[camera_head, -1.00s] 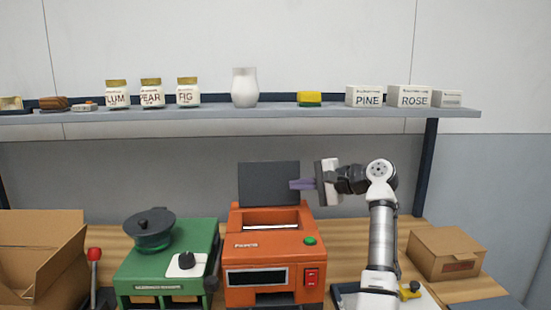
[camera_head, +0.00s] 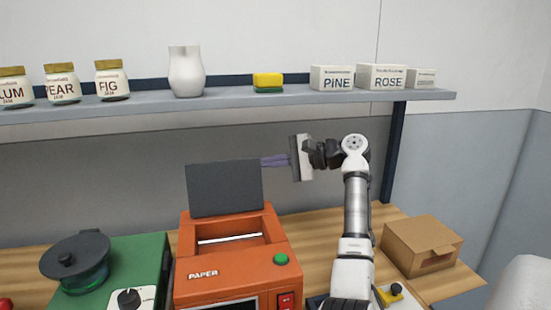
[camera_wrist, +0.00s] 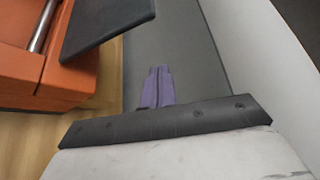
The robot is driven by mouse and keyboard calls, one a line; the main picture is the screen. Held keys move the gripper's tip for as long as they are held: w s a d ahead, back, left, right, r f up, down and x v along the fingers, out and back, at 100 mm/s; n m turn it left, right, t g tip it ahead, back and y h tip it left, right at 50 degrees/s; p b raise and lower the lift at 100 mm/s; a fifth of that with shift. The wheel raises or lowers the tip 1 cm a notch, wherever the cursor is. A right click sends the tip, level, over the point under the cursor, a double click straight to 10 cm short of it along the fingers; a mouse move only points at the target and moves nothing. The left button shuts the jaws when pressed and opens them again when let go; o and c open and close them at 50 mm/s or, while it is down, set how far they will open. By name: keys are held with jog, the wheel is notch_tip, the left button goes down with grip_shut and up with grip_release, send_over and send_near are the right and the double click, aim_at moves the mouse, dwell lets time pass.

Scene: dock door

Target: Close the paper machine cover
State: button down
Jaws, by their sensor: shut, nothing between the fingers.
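The orange paper machine (camera_head: 235,258) stands on the wooden bench, with "PAPER" on its front. Its dark grey cover (camera_head: 224,187) stands upright at the back edge, so the bay with a light roller bar is open. My gripper (camera_head: 264,161) is at the right of the cover's upper edge, its purple fingers together and empty, pointing left. In the head view the fingertips overlap or nearly meet the cover's edge; I cannot tell whether they touch. In the wrist view the fingers (camera_wrist: 158,72) are apart from the cover (camera_wrist: 100,22), which is at upper left beside the orange body (camera_wrist: 30,70).
A green machine (camera_head: 130,270) with a dark round lid stands at left. A cardboard box (camera_head: 430,247) is on the bench at right. A shelf (camera_head: 225,103) with jars, a white vase, a sponge and small boxes runs above my gripper.

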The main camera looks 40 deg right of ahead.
aim_at(248, 163)
jog(key=w+a, duration=0.1)
jog(key=w+a+p, duration=0.1)
jog(key=a, duration=0.1)
jog(key=w+a+p, duration=0.1)
jog(key=a, duration=0.1)
jog(key=shift+s+a+r, duration=0.15)
jog(key=shift+s+a, duration=0.25)
jog(key=shift+r, duration=0.1)
dwell(0.3)
jog(key=shift+s+a+r, duration=0.1)
jog(key=shift+s+r, duration=0.05)
jog(key=shift+s, duration=0.15)
jog(key=shift+n+t+p, duration=0.3)
